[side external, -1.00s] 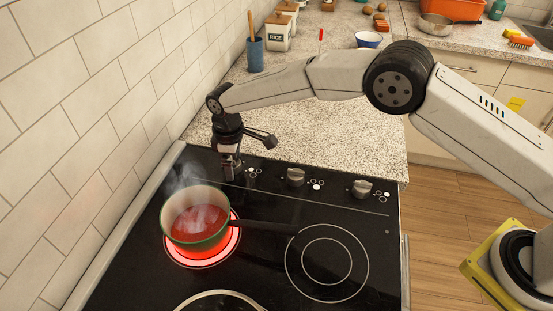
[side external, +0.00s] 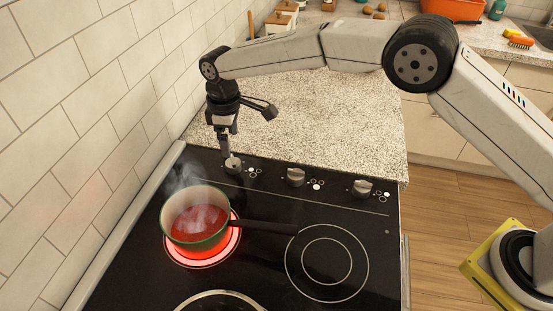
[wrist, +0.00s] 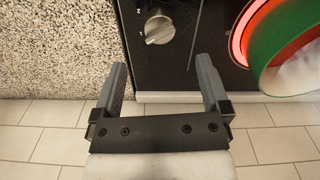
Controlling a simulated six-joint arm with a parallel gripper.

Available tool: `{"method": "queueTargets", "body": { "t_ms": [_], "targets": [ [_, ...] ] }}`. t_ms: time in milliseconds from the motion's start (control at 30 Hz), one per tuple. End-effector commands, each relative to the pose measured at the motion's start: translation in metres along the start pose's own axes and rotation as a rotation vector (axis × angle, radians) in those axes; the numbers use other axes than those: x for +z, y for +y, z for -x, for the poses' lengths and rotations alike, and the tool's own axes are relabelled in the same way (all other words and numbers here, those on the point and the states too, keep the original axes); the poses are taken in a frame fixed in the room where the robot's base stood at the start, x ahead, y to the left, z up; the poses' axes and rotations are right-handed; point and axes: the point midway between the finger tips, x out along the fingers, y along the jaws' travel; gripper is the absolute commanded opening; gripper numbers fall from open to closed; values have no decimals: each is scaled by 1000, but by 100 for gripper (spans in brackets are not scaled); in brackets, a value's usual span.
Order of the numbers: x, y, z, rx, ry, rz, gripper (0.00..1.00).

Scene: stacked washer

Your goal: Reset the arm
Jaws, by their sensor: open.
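My gripper (side external: 226,149) is open and empty, pointing down just above the leftmost stove knob (side external: 233,164) in the side view. In the wrist view, my gripper (wrist: 160,82) shows its two fingers apart with nothing between them. The knob (wrist: 159,27) lies beyond the fingertips there, apart from them. A green pot (side external: 197,222) with red, steaming contents sits on a glowing red burner (side external: 232,250).
The black cooktop (side external: 130,265) has two more knobs (side external: 295,177) (side external: 361,188) and an unlit burner (side external: 327,262). The pot handle (side external: 265,227) points right. A tiled wall (side external: 70,120) stands at the left. The speckled counter (side external: 330,125) is clear behind the stove.

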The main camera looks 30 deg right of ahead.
Motion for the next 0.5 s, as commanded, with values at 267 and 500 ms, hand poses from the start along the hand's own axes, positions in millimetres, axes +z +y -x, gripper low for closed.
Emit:
{"method": "queueTargets", "body": {
  "t_ms": [267,500],
  "targets": [
    [0,0,0,0,0,0,96],
    [9,6,4,3,6,-29,96]
  ]
}}
